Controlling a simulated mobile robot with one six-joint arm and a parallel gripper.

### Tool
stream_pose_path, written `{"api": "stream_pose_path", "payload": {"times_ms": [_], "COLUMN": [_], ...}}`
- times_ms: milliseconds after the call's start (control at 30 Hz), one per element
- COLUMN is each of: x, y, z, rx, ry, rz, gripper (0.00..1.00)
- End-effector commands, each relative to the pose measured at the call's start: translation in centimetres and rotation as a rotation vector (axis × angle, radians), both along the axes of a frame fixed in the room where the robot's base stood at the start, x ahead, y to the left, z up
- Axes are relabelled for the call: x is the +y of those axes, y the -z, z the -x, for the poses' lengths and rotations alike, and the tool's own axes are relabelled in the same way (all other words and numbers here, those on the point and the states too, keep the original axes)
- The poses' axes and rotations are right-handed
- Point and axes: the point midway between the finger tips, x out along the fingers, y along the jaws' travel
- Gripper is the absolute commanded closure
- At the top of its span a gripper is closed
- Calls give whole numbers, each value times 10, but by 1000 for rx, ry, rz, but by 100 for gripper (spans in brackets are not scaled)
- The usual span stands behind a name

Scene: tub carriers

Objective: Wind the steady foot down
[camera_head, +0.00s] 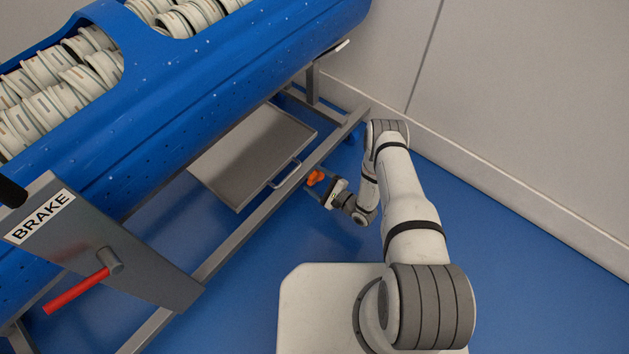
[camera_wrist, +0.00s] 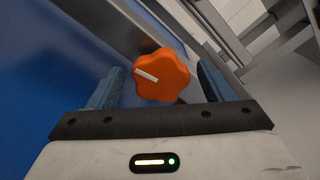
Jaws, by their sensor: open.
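An orange lobed knob (camera_wrist: 162,76) with a white mark on its face sits between the two blue-grey fingers of my gripper (camera_wrist: 158,88) in the wrist view. The fingers stand apart, with a gap on each side of the knob. In the head view the orange knob (camera_head: 316,178) is small, beside the lower frame rail, with my gripper (camera_head: 318,187) right at it. The foot under the knob cannot be made out; my gripper and the frame hide that area.
A blue perforated tub (camera_head: 190,100) full of pale rings lies on a grey frame (camera_head: 230,245). A metal tray (camera_head: 250,150) with a handle sits under it. A BRAKE plate (camera_head: 100,240) with a red lever (camera_head: 75,292) stands at left. A wall (camera_head: 520,110) bounds the right; blue floor lies between.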

Motion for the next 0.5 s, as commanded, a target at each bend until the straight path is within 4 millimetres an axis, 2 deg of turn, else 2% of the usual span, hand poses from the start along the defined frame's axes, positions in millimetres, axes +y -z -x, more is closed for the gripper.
{"api": "stream_pose_path", "payload": {"times_ms": [300,500], "x": [3,3], "y": [-1,-1], "z": [-3,-3], "rx": [-1,-1], "ry": [1,1], "rz": [1,1], "gripper": [26,42]}}
